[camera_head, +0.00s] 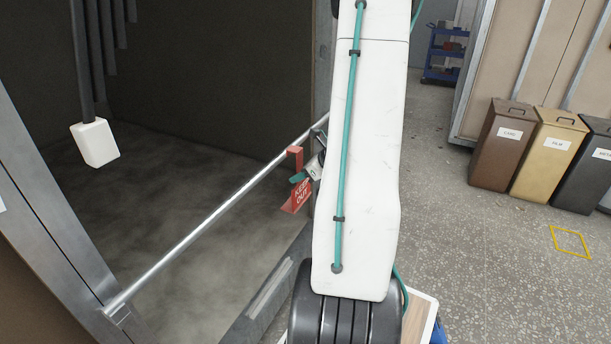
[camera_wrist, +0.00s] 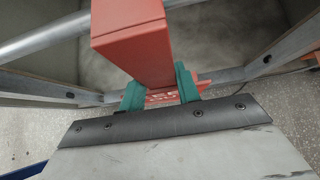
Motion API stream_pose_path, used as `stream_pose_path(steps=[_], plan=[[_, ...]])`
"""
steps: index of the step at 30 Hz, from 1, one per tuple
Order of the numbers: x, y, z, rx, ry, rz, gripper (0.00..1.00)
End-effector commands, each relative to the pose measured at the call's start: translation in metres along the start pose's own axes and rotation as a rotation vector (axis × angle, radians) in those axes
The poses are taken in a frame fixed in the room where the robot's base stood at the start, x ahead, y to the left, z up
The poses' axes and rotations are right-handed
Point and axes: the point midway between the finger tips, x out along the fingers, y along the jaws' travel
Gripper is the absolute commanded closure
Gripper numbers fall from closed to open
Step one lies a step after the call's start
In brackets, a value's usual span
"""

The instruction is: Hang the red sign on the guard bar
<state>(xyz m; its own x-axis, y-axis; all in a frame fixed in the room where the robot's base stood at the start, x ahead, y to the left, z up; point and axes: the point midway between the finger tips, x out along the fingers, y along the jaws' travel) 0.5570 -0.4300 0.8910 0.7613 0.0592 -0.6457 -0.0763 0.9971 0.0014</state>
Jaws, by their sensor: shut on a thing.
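The red sign (camera_head: 297,196), with "KEEP OUT" in white letters, hangs down from a red bent top piece (camera_head: 294,158). In the wrist view the sign's red top (camera_wrist: 130,32) is large and close, with a little lettering below. My gripper (camera_head: 301,178) has its teal fingers shut on the sign; the wrist view shows one finger on each side of the red stem (camera_wrist: 155,70). The guard bar (camera_head: 205,223) is a round metal rail across the opening; it also shows in the wrist view (camera_wrist: 45,40). The sign's top overlaps the bar in the picture; I cannot tell whether they touch.
Metal posts (camera_head: 55,215) frame the dim pod opening. A white block on a dark rod (camera_head: 95,143) hangs inside at the left. Brown (camera_head: 498,150), tan (camera_head: 548,158) and dark (camera_head: 588,165) bins stand at the right.

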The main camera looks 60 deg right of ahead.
Motion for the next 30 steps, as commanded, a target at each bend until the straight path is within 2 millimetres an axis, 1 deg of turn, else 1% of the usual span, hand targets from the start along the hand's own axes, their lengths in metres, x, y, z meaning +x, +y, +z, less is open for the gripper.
stream_pose_path(steps=[22, 24, 30], plan=[[0.047, 0.000, 0.039, -0.003, 0.000, 0.001, 0.95], [0.050, 0.000, 0.033, 0.002, 0.001, 0.001, 0.95], [0.059, 0.000, 0.022, 0.001, 0.000, 0.000, 0.95]])
